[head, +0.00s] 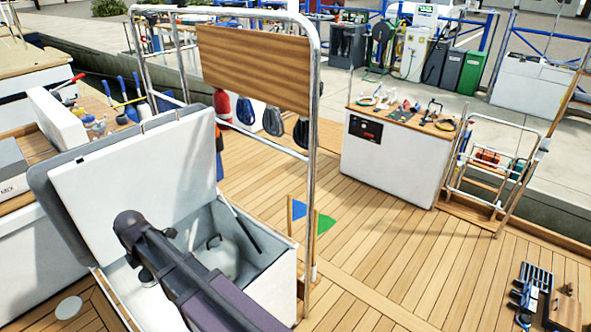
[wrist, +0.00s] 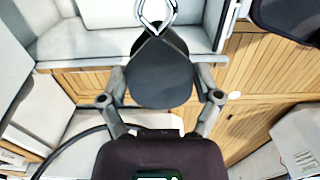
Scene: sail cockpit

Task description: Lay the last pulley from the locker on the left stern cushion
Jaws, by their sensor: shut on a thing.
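The pulley (wrist: 158,82) is dark grey and rounded, with a shiny metal shackle at its top end in the wrist view. My gripper (wrist: 160,92) is shut on it, one finger on each side. The pulley looks clear of the surfaces below it. The white locker (head: 272,287) stands open in the head view, its lid raised. My arm crosses in front of it and hides part of its inside; my gripper does not show clearly there. Pale seat surfaces (wrist: 100,42) show behind the pulley; I cannot tell which is the left stern cushion.
A rounded grey thing (head: 224,260) lies in the locker. A metal rail frame (head: 315,150) with a wooden board (head: 255,68) stands close beside the locker, fenders hanging below the board. A white console (head: 392,160) stands beyond.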

